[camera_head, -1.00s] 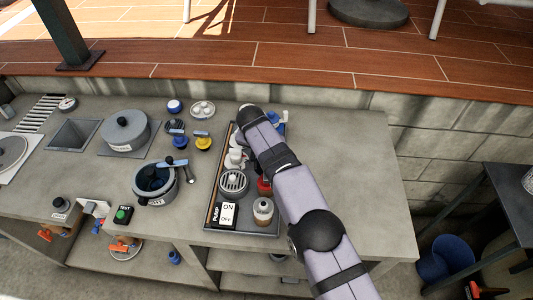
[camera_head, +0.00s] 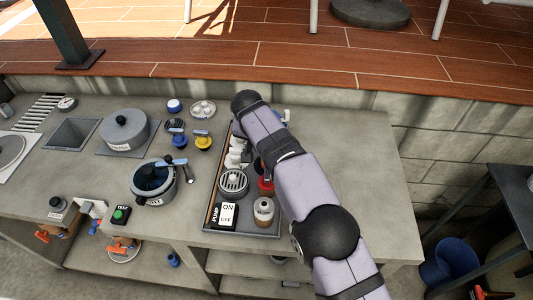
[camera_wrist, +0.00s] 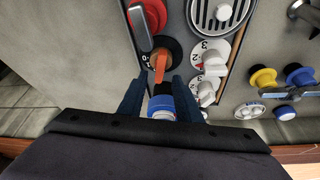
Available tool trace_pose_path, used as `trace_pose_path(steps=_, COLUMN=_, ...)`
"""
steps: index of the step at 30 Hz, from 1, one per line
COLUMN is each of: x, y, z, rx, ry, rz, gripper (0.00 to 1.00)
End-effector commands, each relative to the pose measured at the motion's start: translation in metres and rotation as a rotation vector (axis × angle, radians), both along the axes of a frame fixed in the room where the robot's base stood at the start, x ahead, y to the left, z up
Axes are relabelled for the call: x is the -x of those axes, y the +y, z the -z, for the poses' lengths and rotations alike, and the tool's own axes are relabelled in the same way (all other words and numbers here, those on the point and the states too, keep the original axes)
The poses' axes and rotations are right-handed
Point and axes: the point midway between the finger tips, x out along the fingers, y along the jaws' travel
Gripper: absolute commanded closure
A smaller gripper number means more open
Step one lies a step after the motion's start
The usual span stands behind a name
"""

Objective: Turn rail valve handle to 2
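In the wrist view an orange lever handle (camera_wrist: 160,66) sits on a round black dial with a 0 mark near its left edge. My gripper (camera_wrist: 161,77) is open, with its dark blue fingers on either side of the handle's near end. I cannot tell whether either finger touches it. A blue and white cap (camera_wrist: 161,107) shows between the fingers, nearer the palm. Two white dials with grey-white handles, an upper one (camera_wrist: 212,55) and a lower one (camera_wrist: 207,92), stand to the right, marked 2 and 3. In the head view my arm hides the gripper and orange handle.
Yellow (camera_wrist: 263,77) and blue (camera_wrist: 300,76) knobs stand to the right. In the head view, a pot (camera_head: 155,184) stands left of the tray (camera_head: 243,231); the counter right is clear.

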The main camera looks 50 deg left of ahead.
Motion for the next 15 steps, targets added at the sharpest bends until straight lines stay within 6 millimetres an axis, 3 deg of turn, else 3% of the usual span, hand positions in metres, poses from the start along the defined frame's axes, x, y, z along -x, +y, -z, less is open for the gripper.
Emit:
trace_pose_path(steps=6, x=0.007, y=-0.003, z=-0.017, rx=0.000, ry=0.000, rz=0.000, gripper=0.69)
trace_pose_path(steps=15, x=0.008, y=-0.004, z=-0.021, rx=0.001, ry=0.000, rz=0.000, gripper=0.69)
